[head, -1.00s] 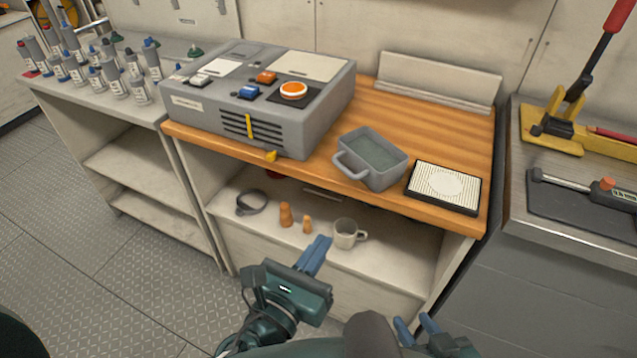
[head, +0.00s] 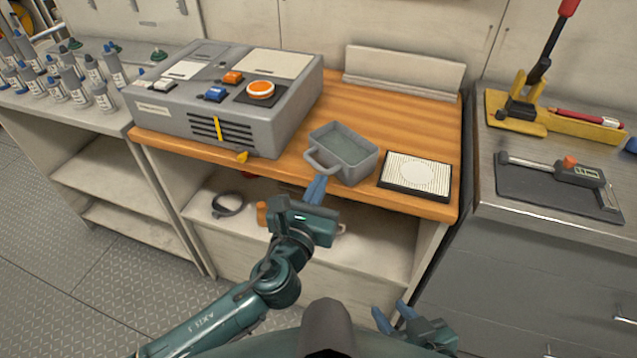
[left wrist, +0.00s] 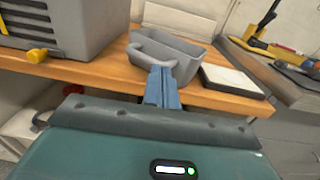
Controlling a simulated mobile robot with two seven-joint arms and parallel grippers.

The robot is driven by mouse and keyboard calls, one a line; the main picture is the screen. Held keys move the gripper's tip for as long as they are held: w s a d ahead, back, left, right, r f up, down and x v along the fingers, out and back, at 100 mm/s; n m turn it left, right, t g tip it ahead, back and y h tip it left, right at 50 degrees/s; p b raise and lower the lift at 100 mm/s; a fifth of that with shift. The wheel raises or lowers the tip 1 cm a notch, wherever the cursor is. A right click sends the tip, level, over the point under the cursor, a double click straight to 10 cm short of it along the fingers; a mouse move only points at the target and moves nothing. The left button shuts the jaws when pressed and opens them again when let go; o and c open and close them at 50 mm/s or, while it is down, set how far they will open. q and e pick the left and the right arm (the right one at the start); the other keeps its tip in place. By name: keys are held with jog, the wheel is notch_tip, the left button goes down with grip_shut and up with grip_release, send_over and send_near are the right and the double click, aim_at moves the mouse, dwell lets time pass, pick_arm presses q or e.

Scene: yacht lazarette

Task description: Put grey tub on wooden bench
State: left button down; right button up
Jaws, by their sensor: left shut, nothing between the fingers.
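The grey tub (head: 342,152), a small open box with a side handle, sits upright on the wooden bench top (head: 400,125), near its front edge. It also shows in the left wrist view (left wrist: 180,50), just beyond the fingertips. My left gripper (head: 316,190) is shut and empty, at the bench's front edge just below the tub's handle. In the left wrist view its blue fingers (left wrist: 162,85) overlap the tub's near side; I cannot tell if they touch. My right gripper (head: 393,315) is low at the front, away from the bench, its two blue fingers apart.
A grey control box (head: 215,100) stands left of the tub. A black-framed white pad (head: 415,175) lies close on its right. The shelf below holds a dark ring (head: 228,205) and an orange peg (head: 262,213).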

aim_at(330, 159)
pick_arm(q)
jog(key=shift+w+d, duration=0.1)
jog(key=shift+w, duration=0.2)
jog(key=x, duration=0.9)
jog(key=shift+w, duration=0.25)
jog(key=shift+s, duration=0.1)
